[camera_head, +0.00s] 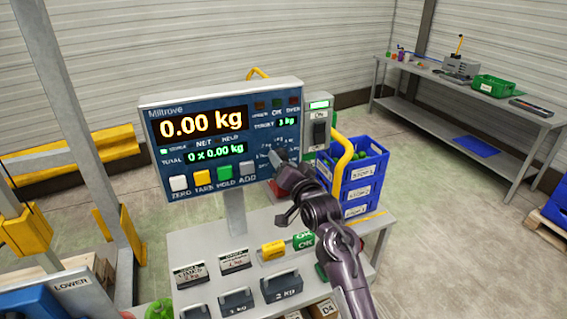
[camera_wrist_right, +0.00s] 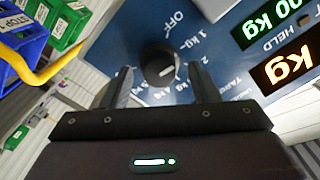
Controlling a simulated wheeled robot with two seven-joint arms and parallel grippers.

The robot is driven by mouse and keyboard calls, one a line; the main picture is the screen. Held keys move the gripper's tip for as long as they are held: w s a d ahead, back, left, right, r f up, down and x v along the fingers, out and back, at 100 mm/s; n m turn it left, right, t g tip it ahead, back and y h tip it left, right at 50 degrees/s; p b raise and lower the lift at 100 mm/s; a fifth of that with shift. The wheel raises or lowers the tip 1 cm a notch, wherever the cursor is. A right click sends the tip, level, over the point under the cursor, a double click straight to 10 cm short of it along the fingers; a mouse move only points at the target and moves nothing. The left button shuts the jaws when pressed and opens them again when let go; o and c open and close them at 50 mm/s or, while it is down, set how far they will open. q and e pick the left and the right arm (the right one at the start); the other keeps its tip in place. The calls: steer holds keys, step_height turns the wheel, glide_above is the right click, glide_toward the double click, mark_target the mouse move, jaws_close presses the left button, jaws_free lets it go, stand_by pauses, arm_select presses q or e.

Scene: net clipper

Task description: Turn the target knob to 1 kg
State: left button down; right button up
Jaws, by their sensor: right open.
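The scale panel (camera_head: 205,165) is a blue-faced console with a lit display of 0.00 kg and a smaller green target readout that seems to read 3 kg. My right gripper (camera_head: 279,160) is at the panel's lower right and hides the knob in the head view. In the right wrist view, the dark round target knob (camera_wrist_right: 157,64) with a white pointer mark sits between the two open fingers of my right gripper (camera_wrist_right: 161,75). There is a gap on both sides. OFF and 1 kg labels are printed beside the knob. My left gripper is not in view.
A switch box (camera_head: 318,125) marked ON stands right of the panel. A yellow rail (camera_head: 343,160) and blue crates (camera_head: 360,172) are close to my right arm. Weights (camera_head: 281,285) and small cards lie on the grey stand below. A workbench (camera_head: 480,95) is at the back right.

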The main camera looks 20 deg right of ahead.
steer(key=s+b, duration=0.2)
steer(key=s, duration=0.4)
steer(key=shift+s, duration=0.35)
